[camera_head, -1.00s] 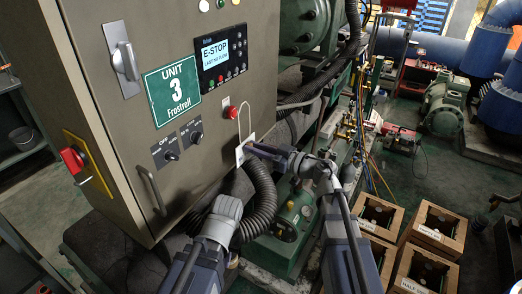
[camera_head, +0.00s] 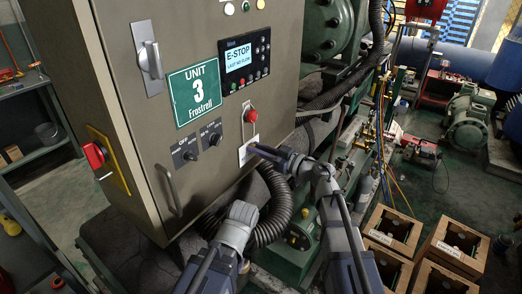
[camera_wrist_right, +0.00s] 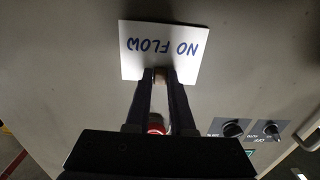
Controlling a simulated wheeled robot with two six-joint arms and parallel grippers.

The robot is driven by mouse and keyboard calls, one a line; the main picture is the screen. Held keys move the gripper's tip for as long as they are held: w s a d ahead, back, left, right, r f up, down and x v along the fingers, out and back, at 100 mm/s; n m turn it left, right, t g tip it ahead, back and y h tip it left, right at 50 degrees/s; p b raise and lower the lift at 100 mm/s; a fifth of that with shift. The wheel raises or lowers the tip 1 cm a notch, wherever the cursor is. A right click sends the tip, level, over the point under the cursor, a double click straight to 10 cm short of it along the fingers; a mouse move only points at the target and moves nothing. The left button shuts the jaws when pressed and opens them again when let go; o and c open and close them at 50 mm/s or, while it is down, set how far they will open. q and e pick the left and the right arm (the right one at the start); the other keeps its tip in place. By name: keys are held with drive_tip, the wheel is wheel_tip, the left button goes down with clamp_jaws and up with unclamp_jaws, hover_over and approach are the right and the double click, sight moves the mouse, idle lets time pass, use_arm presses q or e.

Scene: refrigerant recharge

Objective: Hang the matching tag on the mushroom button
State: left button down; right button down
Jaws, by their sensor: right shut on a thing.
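The red mushroom button (camera_head: 250,115) sticks out of the cabinet front, below and right of the display panel (camera_head: 240,60), which reads E-STOP and, in small print, LAST: NO FLOW. My right gripper (camera_head: 256,149) is shut on a white tag (camera_head: 246,153) just below the button. My left gripper is not in view; only that arm's grey link shows.
Two black selector knobs (camera_head: 190,155) and a door handle (camera_head: 170,190) lie left of the tag. A red switch (camera_head: 94,155) is at the cabinet's left side. A thick black hose (camera_head: 277,210) curves below my right gripper. Open wooden boxes (camera_head: 458,246) stand at lower right.

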drive_tip(key=shift+f+b, duration=0.6)
drive_tip(key=shift+f, duration=0.25)
drive_tip(key=c, duration=0.7)
unclamp_jaws()
drive_tip(key=v, duration=0.8)
